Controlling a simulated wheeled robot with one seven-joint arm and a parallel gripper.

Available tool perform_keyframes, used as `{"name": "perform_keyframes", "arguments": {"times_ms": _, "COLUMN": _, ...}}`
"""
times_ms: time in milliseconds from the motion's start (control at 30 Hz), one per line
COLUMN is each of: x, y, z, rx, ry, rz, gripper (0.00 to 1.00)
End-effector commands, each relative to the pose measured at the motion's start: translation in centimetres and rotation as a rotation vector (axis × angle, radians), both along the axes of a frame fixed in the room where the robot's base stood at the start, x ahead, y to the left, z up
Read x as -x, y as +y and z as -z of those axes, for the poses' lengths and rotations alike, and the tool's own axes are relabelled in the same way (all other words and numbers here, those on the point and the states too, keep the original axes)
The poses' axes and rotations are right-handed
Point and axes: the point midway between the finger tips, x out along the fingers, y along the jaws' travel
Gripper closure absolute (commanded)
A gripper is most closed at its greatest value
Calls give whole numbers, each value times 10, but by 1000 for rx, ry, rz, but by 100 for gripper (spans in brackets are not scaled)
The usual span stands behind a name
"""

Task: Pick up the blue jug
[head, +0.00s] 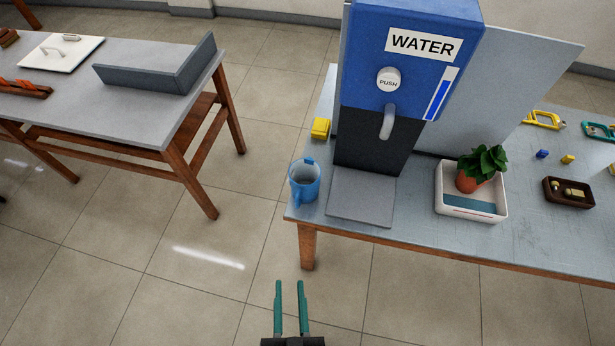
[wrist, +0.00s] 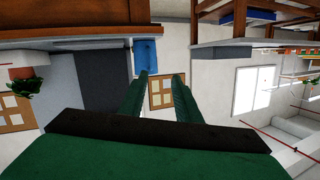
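The blue jug (head: 304,183) stands upright on the near left corner of the grey table (head: 415,243), left of the water dispenser. Its handle faces the near side. In the wrist view, which is upside down, the jug (wrist: 146,54) appears just beyond the left fingertip. My gripper (head: 290,286) is low in the head view, in front of the table and apart from the jug. Its two green fingers also show in the wrist view (wrist: 161,76). They are spread with nothing between them, so it is open and empty.
The tall blue and black water dispenser (head: 407,80) stands close to the jug's right. A yellow object (head: 321,128) lies behind the jug. A white tray (head: 470,209) with a potted plant (head: 480,169) is further right. Another table (head: 130,113) is at left, with open floor between.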

Motion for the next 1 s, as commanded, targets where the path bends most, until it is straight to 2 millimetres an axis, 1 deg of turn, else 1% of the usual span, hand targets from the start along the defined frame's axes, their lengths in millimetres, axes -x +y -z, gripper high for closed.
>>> {"name": "perform_keyframes", "arguments": {"times_ms": 33, "x": -20, "y": 8, "z": -1, "rx": -63, "ry": -20, "rz": 14, "gripper": 70}}
{"name": "perform_keyframes", "arguments": {"times_ms": 167, "x": -68, "y": 33, "z": -6, "rx": -239, "ry": -53, "rz": 24, "gripper": 70}}
{"name": "perform_keyframes", "arguments": {"times_ms": 200, "x": -83, "y": 41, "z": -10, "rx": -291, "ry": -63, "rz": 20, "gripper": 70}}
{"name": "perform_keyframes", "arguments": {"times_ms": 267, "x": -105, "y": 53, "z": -16, "rx": -364, "ry": -77, "rz": 10, "gripper": 70}}
{"name": "perform_keyframes", "arguments": {"times_ms": 300, "x": -120, "y": 62, "z": -22, "rx": -411, "ry": -87, "rz": -1, "gripper": 70}}
{"name": "perform_keyframes", "arguments": {"times_ms": 400, "x": -155, "y": 84, "z": -39, "rx": -521, "ry": -108, "rz": -45, "gripper": 70}}
{"name": "perform_keyframes", "arguments": {"times_ms": 467, "x": -175, "y": 98, "z": -51, "rx": -580, "ry": -119, "rz": -80, "gripper": 70}}
{"name": "perform_keyframes", "arguments": {"times_ms": 500, "x": -188, "y": 107, "z": -61, "rx": -617, "ry": -125, "rz": -106, "gripper": 70}}
{"name": "perform_keyframes", "arguments": {"times_ms": 600, "x": -217, "y": 131, "z": -85, "rx": -695, "ry": -134, "rz": -181, "gripper": 70}}
{"name": "perform_keyframes", "arguments": {"times_ms": 700, "x": -242, "y": 155, "z": -111, "rx": -758, "ry": -135, "rz": -265, "gripper": 70}}
{"name": "perform_keyframes", "arguments": {"times_ms": 800, "x": -263, "y": 177, "z": -138, "rx": -802, "ry": -128, "rz": -356, "gripper": 70}}
{"name": "perform_keyframes", "arguments": {"times_ms": 900, "x": -279, "y": 198, "z": -163, "rx": -825, "ry": -111, "rz": -451, "gripper": 70}}
{"name": "perform_keyframes", "arguments": {"times_ms": 1000, "x": -290, "y": 219, "z": -185, "rx": -832, "ry": -80, "rz": -546, "gripper": 70}}
